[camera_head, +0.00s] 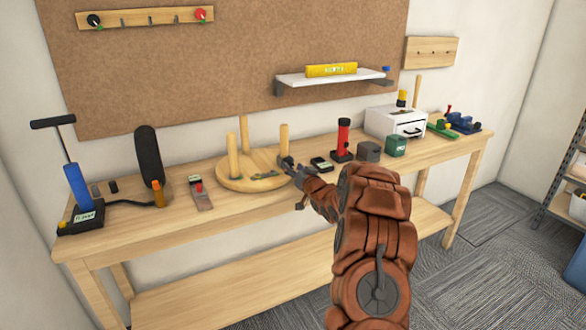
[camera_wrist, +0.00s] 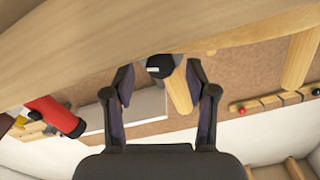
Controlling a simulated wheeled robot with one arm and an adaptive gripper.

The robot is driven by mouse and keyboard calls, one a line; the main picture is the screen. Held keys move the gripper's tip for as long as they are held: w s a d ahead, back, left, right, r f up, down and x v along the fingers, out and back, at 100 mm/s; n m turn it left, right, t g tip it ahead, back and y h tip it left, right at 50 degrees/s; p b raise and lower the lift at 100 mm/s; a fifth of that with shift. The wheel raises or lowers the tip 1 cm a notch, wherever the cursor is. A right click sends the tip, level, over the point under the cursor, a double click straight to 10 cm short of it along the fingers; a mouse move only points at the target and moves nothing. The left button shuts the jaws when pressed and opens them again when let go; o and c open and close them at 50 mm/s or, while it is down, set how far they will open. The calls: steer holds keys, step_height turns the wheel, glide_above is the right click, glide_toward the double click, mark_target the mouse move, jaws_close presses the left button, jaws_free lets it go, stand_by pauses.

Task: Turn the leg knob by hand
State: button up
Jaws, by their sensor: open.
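A round wooden stool top (camera_head: 236,182) lies on the workbench with several legs standing up from it. The right leg (camera_head: 284,138) has a dark knob (camera_head: 286,163) at its foot. In the wrist view, which looks upside down, the knob (camera_wrist: 160,66) is black with a small white mark, beside the leg (camera_wrist: 179,95). My gripper (camera_head: 293,170) reaches in from the right at the stool's edge. In the wrist view my gripper (camera_wrist: 160,80) is open, with one finger on each side of the knob and leg. I cannot tell whether a finger touches the knob.
A small dark box (camera_head: 321,163) and a red cylinder (camera_head: 343,138) stand right of the stool. A blue pump-like device (camera_head: 79,188) stands at the bench's left end. A shelf (camera_head: 330,78) hangs above.

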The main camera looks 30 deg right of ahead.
steer(key=s+a, duration=0.1)
steer(key=s, duration=1)
steer(key=shift+s, duration=0.2)
steer(key=shift+w+f, duration=0.1)
steer(key=shift+w+d+n+h+b, duration=0.1)
steer(key=shift+w+n+h+b, duration=0.4)
steer(key=shift+w+b, duration=1.1)
steer(key=shift+w+d+n+h+b, duration=0.1)
steer(key=shift+w+n+h+b, duration=0.15)
steer(key=shift+w+n+b, duration=1.3)
steer(key=shift+w+d+m+h+b, duration=0.1)
steer(key=shift+w+h+b, duration=0.4)
steer(key=shift+w, duration=2.05)
steer(key=shift+c, duration=0.4)
jaws_close()
